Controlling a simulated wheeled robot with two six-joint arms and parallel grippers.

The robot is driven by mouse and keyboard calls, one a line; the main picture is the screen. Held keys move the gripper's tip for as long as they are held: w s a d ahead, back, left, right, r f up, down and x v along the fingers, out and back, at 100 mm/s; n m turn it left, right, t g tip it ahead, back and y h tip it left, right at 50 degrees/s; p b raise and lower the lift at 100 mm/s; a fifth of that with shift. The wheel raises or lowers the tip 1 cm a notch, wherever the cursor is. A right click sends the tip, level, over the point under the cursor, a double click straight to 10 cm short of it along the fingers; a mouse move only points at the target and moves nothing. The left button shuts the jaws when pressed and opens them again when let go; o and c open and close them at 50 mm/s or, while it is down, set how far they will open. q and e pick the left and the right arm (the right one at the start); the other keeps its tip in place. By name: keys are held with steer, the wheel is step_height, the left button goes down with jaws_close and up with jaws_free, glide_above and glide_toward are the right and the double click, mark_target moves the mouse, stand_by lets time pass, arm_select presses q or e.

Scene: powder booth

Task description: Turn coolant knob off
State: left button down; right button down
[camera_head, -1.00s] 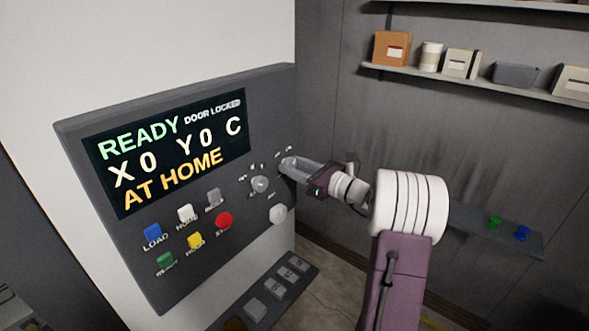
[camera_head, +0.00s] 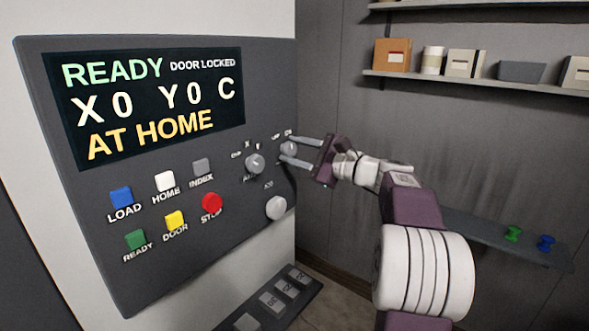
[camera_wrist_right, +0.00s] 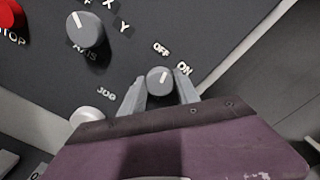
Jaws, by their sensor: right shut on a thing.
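The coolant knob (camera_head: 289,148) is a small grey round knob at the right edge of the dark control panel (camera_head: 90,205). The right wrist view shows the knob (camera_wrist_right: 158,83) with OFF and ON printed above it and to its upper right. Its pale pointer mark leans up and to the right, towards the ON side. My right gripper (camera_head: 284,150) reaches in from the right, with one finger on each side of the knob, shut on it. Its fingers also flank the knob in the right wrist view (camera_wrist_right: 160,86). My left gripper is not in view.
An axis knob (camera_head: 255,164) and a white jog knob (camera_head: 276,208) sit close to the gripper. Coloured buttons, including a red stop button (camera_head: 211,203), are further left. A keypad ledge (camera_head: 275,305) juts out below. A shelf (camera_head: 480,85) holds boxes behind.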

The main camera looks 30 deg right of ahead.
steer(key=shift+f+n+b, duration=0.1)
steer(key=shift+n+b, duration=1.8)
steer(key=shift+b, duration=0.05)
steer(key=c, duration=0.9)
jaws_free()
steer(key=shift+s, duration=0.1)
steer(key=b+v, duration=0.2)
steer(key=v, duration=0.7)
